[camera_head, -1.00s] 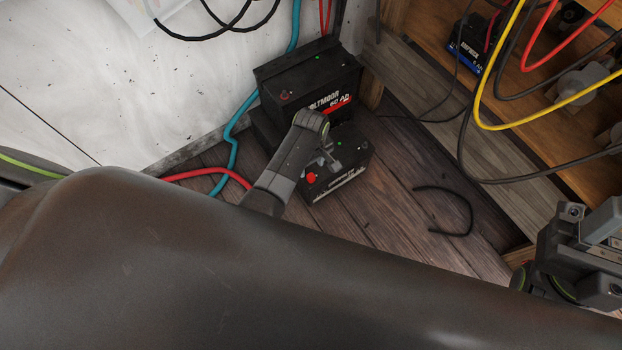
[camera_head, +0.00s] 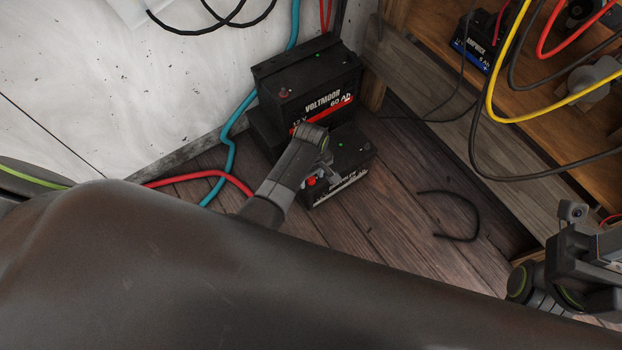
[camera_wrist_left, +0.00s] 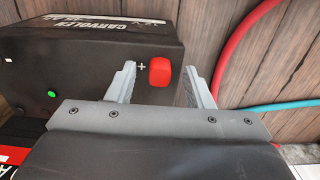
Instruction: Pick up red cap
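In the left wrist view the cap (camera_wrist_left: 160,72) shows between the two grey fingers of my left gripper (camera_wrist_left: 160,67), with a gap on each side. The gripper is open and empty. In the head view my left gripper (camera_head: 324,174) is just above the cap and partly hides it. My right gripper (camera_head: 572,225) is at the right edge, far from the cap; its fingers do not show clearly enough to tell their state.
A Voltmoor battery (camera_head: 315,85) stands just behind. Red (camera_head: 205,174) and teal (camera_head: 231,150) hoses run at left. A black cable piece (camera_head: 473,210) lies on the open wood floor. Yellow cable (camera_head: 490,90) hangs near the right shelf. A dark surface fills the foreground.

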